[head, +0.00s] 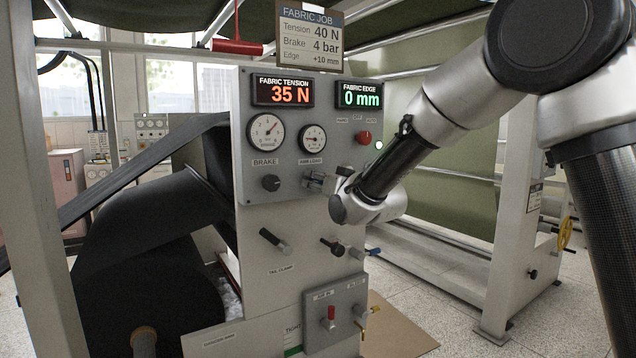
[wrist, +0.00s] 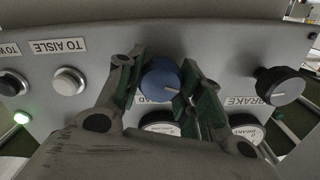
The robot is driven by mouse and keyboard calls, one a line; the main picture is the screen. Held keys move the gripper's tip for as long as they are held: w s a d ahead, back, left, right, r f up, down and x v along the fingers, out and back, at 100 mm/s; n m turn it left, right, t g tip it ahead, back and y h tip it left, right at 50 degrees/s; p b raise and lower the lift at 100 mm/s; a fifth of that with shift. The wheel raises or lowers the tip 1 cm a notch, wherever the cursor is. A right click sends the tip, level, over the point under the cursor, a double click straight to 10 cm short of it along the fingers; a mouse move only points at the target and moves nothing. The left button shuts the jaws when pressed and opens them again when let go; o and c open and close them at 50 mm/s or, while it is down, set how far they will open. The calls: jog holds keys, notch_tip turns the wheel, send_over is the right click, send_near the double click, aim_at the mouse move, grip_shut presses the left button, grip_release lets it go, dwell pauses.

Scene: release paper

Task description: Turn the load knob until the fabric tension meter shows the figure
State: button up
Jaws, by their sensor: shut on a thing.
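The fabric tension meter (head: 283,92) shows 35 N in orange digits. The job card (head: 311,37) above the panel reads Tension 40 N, Brake 4 bar, Edge +10 mm. The load knob (wrist: 160,80) is blue with a pale pointer line, seen between my fingers in the wrist view, where its label is partly covered. My gripper (head: 317,181) is at the panel under the "ARM LOAD" label. It is shut on the load knob, with one finger on each side. The knob cannot be made out in the head view.
The black brake knob (head: 271,183) sits left of my gripper. The fabric edge meter (head: 360,94) shows 0 mm. Two dial gauges are above, and a red knob (head: 363,138) is at right.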

jog(key=o, duration=1)
jog(key=shift+o, duration=0.2)
jog(key=shift+s, duration=0.1)
jog(key=v, duration=1.2)
jog(key=shift+f, duration=0.1)
